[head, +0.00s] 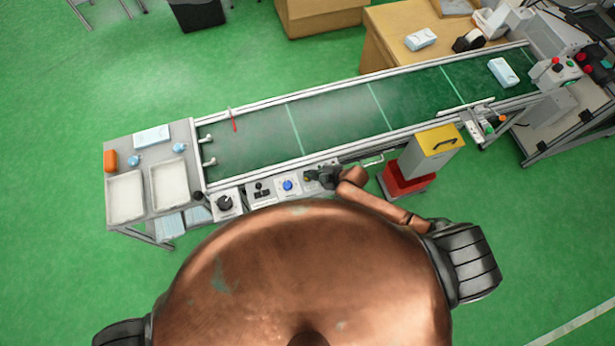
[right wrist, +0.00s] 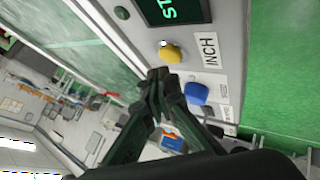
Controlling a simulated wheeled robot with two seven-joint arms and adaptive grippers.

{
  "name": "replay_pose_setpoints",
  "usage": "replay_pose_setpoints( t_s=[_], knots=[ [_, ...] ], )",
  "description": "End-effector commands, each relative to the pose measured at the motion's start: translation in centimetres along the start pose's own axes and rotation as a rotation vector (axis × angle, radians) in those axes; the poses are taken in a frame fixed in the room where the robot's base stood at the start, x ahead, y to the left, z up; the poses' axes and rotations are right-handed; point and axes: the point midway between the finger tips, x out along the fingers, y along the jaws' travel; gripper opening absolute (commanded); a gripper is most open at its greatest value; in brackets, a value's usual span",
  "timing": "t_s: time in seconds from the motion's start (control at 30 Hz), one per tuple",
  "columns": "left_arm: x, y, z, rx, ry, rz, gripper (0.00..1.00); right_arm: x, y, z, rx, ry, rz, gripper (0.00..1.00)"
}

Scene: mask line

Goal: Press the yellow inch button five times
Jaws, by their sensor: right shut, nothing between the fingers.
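The yellow button (right wrist: 171,53) shows in the right wrist view as a round cap on a grey panel, beside a white label reading INCH (right wrist: 210,50). My right gripper (right wrist: 158,76) is shut and empty. Its fingertips appear close to the yellow button in the picture; I see a strip of panel between them and cannot tell their height above it. In the head view my right gripper (head: 322,177) is over the controls on the near side of the conveyor and largely covers the button's area. My left gripper is out of view.
A blue button (right wrist: 196,93) lies beside the yellow one, and also shows in the head view (head: 288,185). A dark display (right wrist: 178,10) with green characters is on the other side. A black knob (head: 224,202) is further left.

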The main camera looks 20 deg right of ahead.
Motion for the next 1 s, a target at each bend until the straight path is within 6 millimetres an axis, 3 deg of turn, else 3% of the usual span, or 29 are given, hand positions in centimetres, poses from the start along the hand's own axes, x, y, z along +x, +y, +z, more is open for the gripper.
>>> replay_pose_setpoints(
  t_s=[1.0],
  knots=[
    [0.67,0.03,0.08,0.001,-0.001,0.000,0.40,0.63,-0.45,0.46,-0.001,0.000,0.001,0.00]
  ],
)
